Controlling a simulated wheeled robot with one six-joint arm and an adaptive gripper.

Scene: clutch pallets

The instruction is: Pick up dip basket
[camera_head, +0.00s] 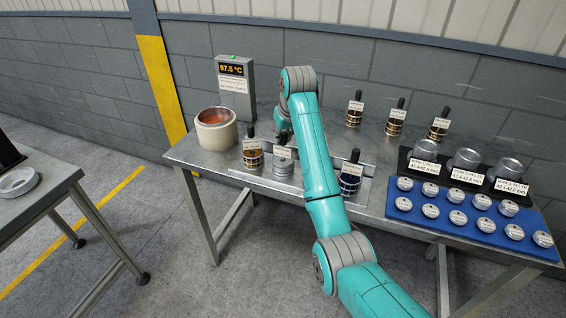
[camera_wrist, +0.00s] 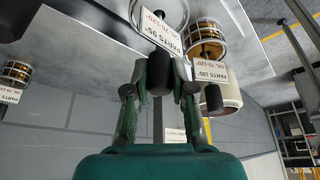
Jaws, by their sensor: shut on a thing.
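My gripper (camera_wrist: 158,92) is shut on the black handle of a dip basket (camera_wrist: 158,12). The basket is silvery, with a white label reading "PARTS 95°" beside the handle. In the head view this dip basket (camera_head: 283,171) is at the front of the steel table, below my gripper (camera_head: 283,134), which is partly hidden by my arm. I cannot tell whether its base touches the table. A basket with brass-coloured parts (camera_head: 252,158) stands just to its left, and one with dark blue parts (camera_head: 349,184) stands to its right.
A round pot (camera_head: 215,136) with copper-coloured contents stands at the left, before a display (camera_head: 233,82) reading 97.5 °C. Several labelled baskets (camera_head: 396,124) stand at the back. A blue mat (camera_head: 400,216) with metal discs and a black rack (camera_head: 404,163) fill the right.

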